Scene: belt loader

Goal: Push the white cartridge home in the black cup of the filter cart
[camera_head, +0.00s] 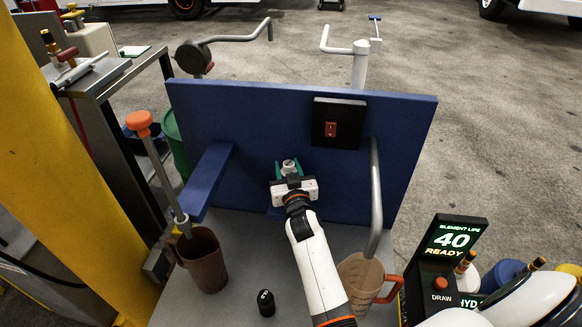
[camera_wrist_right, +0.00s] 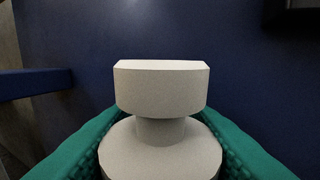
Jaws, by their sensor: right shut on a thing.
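The white cartridge (camera_head: 289,166) stands up between the green fingers of my right gripper (camera_head: 289,172), in front of the blue panel. In the right wrist view the cartridge (camera_wrist_right: 162,88) shows a wide head, a narrower neck and a broad shoulder below. The green fingers flank the shoulder on both sides, so the gripper is shut on it. The cartridge's lower end is hidden. I cannot make out the black cup around or under it in either view, so how deep the cartridge sits cannot be told. My left gripper is not in view.
The blue panel (camera_head: 240,120) with a black switch box (camera_head: 325,138) stands behind the gripper. A brown jug (camera_head: 203,262) is at left, a beige jug (camera_head: 358,277) at right below a grey pipe (camera_head: 376,195). A small black cylinder (camera_head: 265,302) stands on the grey deck.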

